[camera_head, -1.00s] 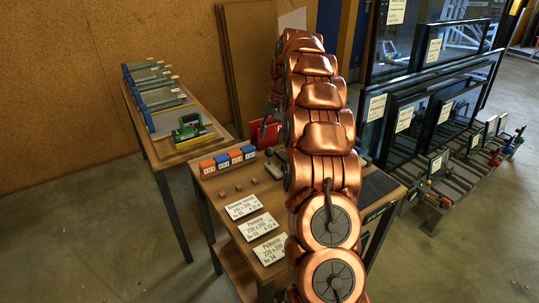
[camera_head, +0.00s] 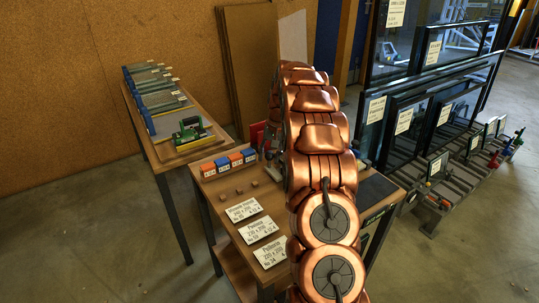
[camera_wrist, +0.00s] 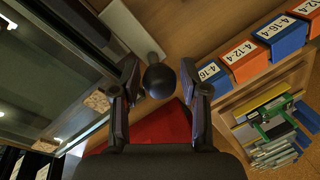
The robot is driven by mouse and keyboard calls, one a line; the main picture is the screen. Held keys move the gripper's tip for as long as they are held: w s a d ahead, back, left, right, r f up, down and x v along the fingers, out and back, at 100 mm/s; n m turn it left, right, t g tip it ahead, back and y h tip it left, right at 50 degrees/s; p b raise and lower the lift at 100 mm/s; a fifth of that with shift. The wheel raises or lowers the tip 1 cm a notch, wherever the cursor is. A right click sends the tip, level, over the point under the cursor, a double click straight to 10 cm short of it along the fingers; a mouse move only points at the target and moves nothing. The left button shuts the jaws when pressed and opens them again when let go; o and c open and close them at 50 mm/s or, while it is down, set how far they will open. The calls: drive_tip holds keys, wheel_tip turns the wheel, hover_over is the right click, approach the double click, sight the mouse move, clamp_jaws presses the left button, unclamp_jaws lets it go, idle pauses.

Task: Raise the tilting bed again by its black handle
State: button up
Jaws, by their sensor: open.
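In the wrist view a black ball-shaped handle (camera_wrist: 158,81) sits between the two fingers of my gripper (camera_wrist: 161,88). My gripper is open, with a finger on each side of the ball and a gap visible at least on the right. A pale grey bar (camera_wrist: 128,26) runs up and left from behind the ball. In the head view my copper arm hides most of the handle area and my gripper. I cannot clearly make out the tilting bed; a dark glassy panel (camera_wrist: 45,75) fills the left of the wrist view.
Blue and orange labelled boxes (camera_head: 229,164) stand on the wooden table (camera_head: 217,187), near white label cards (camera_head: 260,229). A red object (camera_wrist: 150,128) lies under my gripper. Glass frames (camera_head: 405,120) stand at right. A second table (camera_head: 168,150) holds a green tool (camera_head: 190,134).

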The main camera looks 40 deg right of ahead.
drive_tip(key=shift+f, duration=0.1)
clamp_jaws()
idle(0.3)
